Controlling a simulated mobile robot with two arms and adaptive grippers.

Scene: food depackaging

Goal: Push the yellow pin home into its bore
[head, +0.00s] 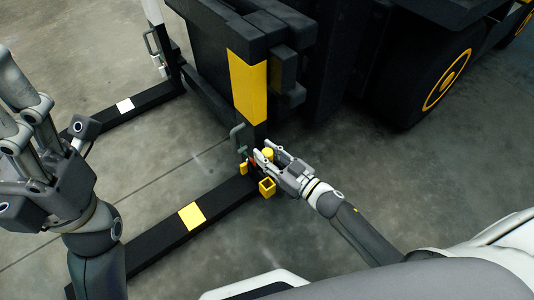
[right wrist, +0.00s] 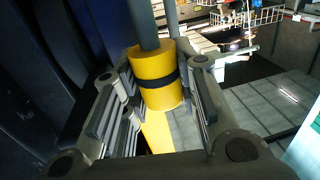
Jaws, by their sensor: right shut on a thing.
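The yellow pin (right wrist: 153,66) is a cylinder with a black band. In the right wrist view it stands between the two fingers of my right gripper (right wrist: 160,95), which is shut on it. In the head view the pin's yellow top (head: 268,153) shows at the right gripper (head: 262,157), by the foot of the dark upright. A yellow square fitting with a dark opening (head: 267,187) sits just below the gripper. I cannot tell whether it holds the bore. My left gripper (head: 12,108) is at the left edge, away from the pin, its fingertips partly cut off.
A black floor beam with a yellow patch (head: 192,215) runs to the lower left. The dark upright with a yellow panel (head: 248,88) and a large wheel (head: 440,80) stand behind. A grey handle (head: 238,136) is close left of the right gripper. Concrete floor right of it is clear.

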